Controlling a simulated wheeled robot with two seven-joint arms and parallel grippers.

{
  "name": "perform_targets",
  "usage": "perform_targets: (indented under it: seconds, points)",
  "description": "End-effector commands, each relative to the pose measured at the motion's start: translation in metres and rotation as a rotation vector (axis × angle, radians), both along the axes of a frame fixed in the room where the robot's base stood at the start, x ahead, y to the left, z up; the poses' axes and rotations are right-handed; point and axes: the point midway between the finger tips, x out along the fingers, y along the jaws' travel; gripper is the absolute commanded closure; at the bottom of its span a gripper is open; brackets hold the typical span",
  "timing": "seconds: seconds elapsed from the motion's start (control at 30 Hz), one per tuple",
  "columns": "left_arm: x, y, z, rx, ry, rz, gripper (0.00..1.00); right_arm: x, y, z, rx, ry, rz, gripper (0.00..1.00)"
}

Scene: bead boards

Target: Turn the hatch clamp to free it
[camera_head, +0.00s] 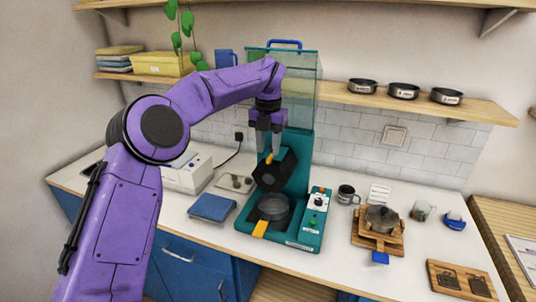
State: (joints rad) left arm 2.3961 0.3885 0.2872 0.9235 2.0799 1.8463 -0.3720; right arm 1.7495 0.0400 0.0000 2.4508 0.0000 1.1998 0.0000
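A teal machine (298,160) with a clear upper hopper (303,80) stands on the counter. A black blocky part (273,172) sits on its front, with a small orange lever (269,158) at its top; this looks like the hatch clamp, though its exact form is too small to tell. My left gripper (267,148) points down just above the orange lever. Its two fingers are apart with nothing seen between them. I cannot tell whether a fingertip touches the lever. My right gripper is not in view.
A pot (381,218) on a wooden stand and a mug (346,194) stand right.

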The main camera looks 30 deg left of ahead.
Motion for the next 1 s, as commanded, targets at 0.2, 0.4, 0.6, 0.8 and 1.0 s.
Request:
perform_targets:
  seconds: [0.2,0.4,0.6,0.8,1.0]
  points:
    - [-0.001,0.001,-0.025,-0.001,0.002,0.003,0.63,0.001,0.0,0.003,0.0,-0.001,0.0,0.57]
    - [-0.001,0.002,-0.027,-0.001,-0.001,0.005,0.63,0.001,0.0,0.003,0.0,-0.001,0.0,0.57]
    - [-0.001,0.002,-0.027,0.0,0.0,0.005,1.0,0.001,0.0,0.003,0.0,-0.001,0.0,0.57]
    - [-0.001,0.002,-0.027,0.0,-0.001,0.007,1.0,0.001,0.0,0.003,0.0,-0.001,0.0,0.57]
    - [-0.001,0.002,-0.028,0.0,-0.001,0.047,1.0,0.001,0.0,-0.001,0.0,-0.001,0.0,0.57]
